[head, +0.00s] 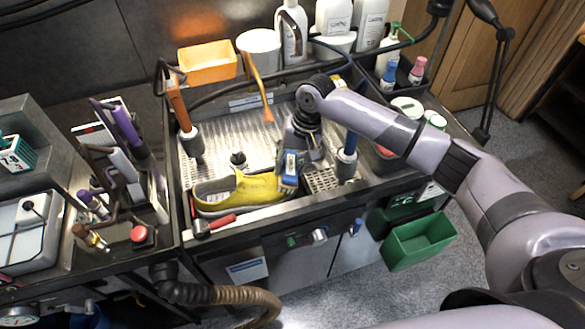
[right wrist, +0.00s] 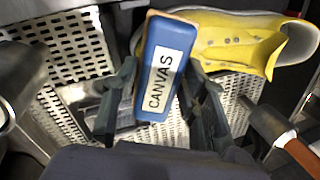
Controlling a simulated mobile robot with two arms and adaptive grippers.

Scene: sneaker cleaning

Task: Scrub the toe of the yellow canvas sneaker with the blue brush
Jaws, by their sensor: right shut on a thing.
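The blue brush (head: 290,168) is a block with a white label; the label reads CANVAS in the right wrist view (right wrist: 180,42). My right gripper (right wrist: 160,80) is shut on it, with one finger along each side. In the right wrist view the sneaker (right wrist: 255,42) extends right from behind the brush. The brush overlaps the sneaker's toe end, hiding most of it; I cannot tell whether the bristles touch. My left gripper is not in view.
The metal sink (head: 222,143) has a perforated floor. A red-handled tool (head: 218,222) lies on its front edge. Grey holders (head: 192,143) stand left and right inside. An orange bin (head: 207,62) and bottles (head: 333,17) line the back. A red button (head: 139,234) is at left.

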